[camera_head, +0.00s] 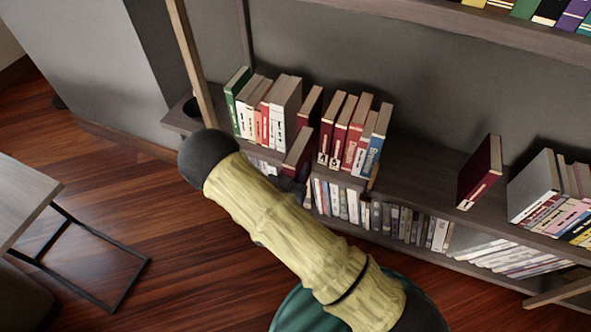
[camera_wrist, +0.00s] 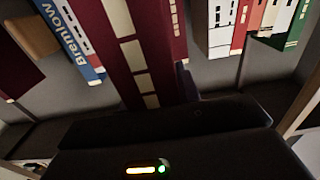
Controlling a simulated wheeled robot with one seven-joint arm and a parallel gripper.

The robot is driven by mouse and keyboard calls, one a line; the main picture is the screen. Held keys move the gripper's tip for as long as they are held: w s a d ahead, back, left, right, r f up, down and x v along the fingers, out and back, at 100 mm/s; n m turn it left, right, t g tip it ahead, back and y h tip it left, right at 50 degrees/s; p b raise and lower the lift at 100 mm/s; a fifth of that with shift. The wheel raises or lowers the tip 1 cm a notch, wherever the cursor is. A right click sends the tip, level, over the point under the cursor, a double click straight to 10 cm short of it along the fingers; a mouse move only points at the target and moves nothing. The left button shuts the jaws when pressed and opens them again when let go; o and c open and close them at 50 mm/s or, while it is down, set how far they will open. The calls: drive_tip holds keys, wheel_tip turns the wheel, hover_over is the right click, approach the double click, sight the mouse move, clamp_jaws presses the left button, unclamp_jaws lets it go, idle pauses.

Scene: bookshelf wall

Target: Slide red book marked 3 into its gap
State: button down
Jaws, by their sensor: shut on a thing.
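A dark red book (camera_head: 299,151) juts out from the shelf front in the head view, tilted, with its number not readable. In the wrist view this red book (camera_wrist: 133,55) stands close up, with cream blocks on its spine. My gripper (camera_wrist: 165,105) is shut on its near end; my arm hides most of the gripper in the head view. A dark red book (camera_head: 311,106) stands behind and beside it, at the left of the gap. Red books (camera_head: 331,128) with white number labels stand just to its right. How far the held book is inside the gap cannot be told.
Pale, red and green books (camera_head: 262,105) stand left of the gap. A blue book (camera_head: 376,140) ends the row on the right, beside a wooden block. A lone dark red book (camera_head: 480,172) stands farther right, with bare shelf (camera_head: 425,168) between. A lower shelf (camera_head: 400,226) is full.

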drive_tip(key=shift+w+d+f+b, duration=0.2)
drive_tip(key=shift+w+d, duration=0.05)
drive_tip(key=shift+w, duration=0.4)
drive_tip(key=shift+w+d+f+b, duration=0.15)
drive_tip(key=shift+w+d, duration=0.15)
drive_tip(key=shift+w, duration=0.35)
drive_tip(key=shift+w+d+f+b, duration=0.2)
drive_tip(key=shift+w+d, duration=0.05)
drive_tip(key=shift+w, duration=0.4)
